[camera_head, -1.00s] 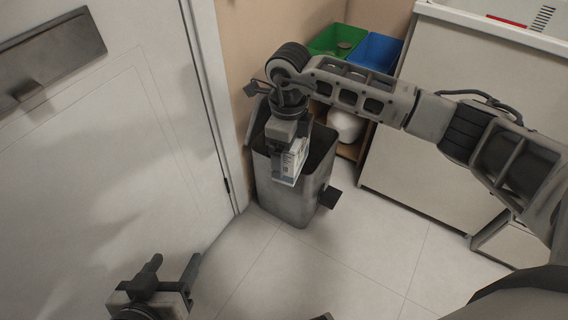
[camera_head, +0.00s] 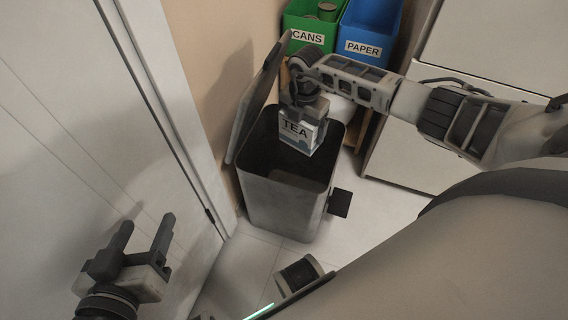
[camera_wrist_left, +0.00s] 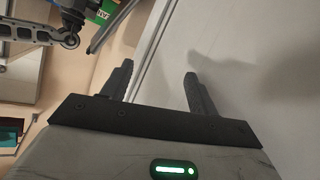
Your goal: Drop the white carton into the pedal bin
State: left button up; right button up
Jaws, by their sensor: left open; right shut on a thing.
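The white carton (camera_head: 297,136), marked TEA, is held by my right gripper (camera_head: 306,112), which is shut on it. Carton and gripper show over the open mouth of the grey pedal bin (camera_head: 291,211), towards its far side. The bin's lid (camera_head: 256,98) stands raised at the left, by the wall, and its pedal (camera_head: 340,203) sticks out at the lower right. The inside of the bin is dark. My left gripper (camera_head: 143,236) is open and empty near the door at the lower left; its spread fingers also show in the left wrist view (camera_wrist_left: 160,85).
A green CANS bin (camera_head: 304,39) and a blue PAPER bin (camera_head: 364,46) stand behind the pedal bin. A white door (camera_head: 70,130) is at the left. A white cabinet (camera_head: 410,145) is at the right. Some tiled floor (camera_head: 375,220) is clear.

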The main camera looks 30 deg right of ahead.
notch_tip(320, 180, down, 4)
jog(key=b, duration=0.3)
jog(key=shift+s+r, duration=0.1)
jog(key=shift+s, duration=0.05)
jog(key=shift+f+b, duration=0.65)
jog(key=shift+b, duration=0.1)
pick_arm(q)
jog(key=shift+w+d+r+n+t+h, duration=0.1)
jog(key=shift+d+r+n+t+h, duration=0.7)
jog(key=shift+r+h, duration=0.1)
pick_arm(e)
jog(key=o, duration=0.7)
jog(key=shift+r, duration=0.1)
